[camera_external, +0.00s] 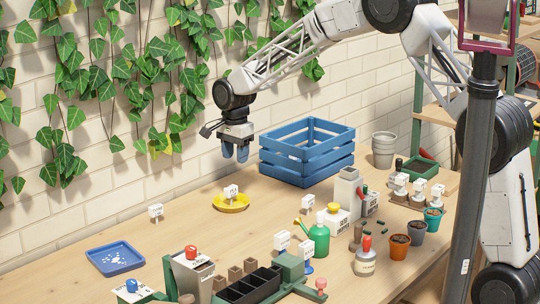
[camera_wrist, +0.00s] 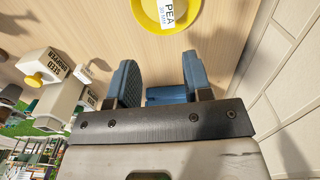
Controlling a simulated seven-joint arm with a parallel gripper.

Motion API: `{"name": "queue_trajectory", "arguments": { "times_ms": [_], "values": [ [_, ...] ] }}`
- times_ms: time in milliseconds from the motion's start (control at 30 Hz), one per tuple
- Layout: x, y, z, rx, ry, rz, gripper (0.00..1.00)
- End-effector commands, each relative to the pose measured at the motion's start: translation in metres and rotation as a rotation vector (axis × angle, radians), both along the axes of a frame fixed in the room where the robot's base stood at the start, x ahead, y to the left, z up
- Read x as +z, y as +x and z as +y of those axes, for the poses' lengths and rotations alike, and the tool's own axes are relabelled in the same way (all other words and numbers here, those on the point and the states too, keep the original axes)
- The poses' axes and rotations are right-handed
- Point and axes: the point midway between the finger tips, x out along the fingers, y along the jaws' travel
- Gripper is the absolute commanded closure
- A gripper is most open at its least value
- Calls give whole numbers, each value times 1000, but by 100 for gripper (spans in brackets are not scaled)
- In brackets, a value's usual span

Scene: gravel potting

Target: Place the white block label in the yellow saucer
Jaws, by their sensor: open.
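A white block label (camera_external: 231,190) stands in the yellow saucer (camera_external: 231,206) on the table. In the wrist view, the label (camera_wrist: 168,12) reads "PEA" and lies over the yellow saucer (camera_wrist: 183,27) at the top edge, partly cut off. My gripper (camera_external: 235,154) is above the saucer, clear of the label. Its blue fingers are apart and empty, as the wrist view of my gripper (camera_wrist: 159,68) also shows.
A blue slatted crate (camera_external: 306,155) stands right of the saucer. A blue tray (camera_external: 115,258) with white pebbles is at the front left. Another white label (camera_external: 156,212) stands left of the saucer. Bottles, pots and a black planter crowd the front. Ivy hangs on the back wall.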

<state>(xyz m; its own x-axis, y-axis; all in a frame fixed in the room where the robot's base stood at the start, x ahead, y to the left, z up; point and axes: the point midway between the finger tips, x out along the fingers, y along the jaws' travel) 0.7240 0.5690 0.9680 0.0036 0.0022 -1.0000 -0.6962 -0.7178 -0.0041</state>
Motion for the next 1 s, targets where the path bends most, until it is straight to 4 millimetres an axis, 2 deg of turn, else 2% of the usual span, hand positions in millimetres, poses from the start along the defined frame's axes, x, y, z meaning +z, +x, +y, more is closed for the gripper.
{"name": "queue_trajectory", "arguments": {
  "times_ms": [167, 467, 767, 1000],
  "values": [
    [29, 0, -42, 33, 7, -11, 54],
    [92, -16, -147, 130, 19, -40, 54],
    [144, -53, -250, 235, 21, -74, 54],
    [177, -96, -326, 319, 17, -105, 54]
  ]
}}
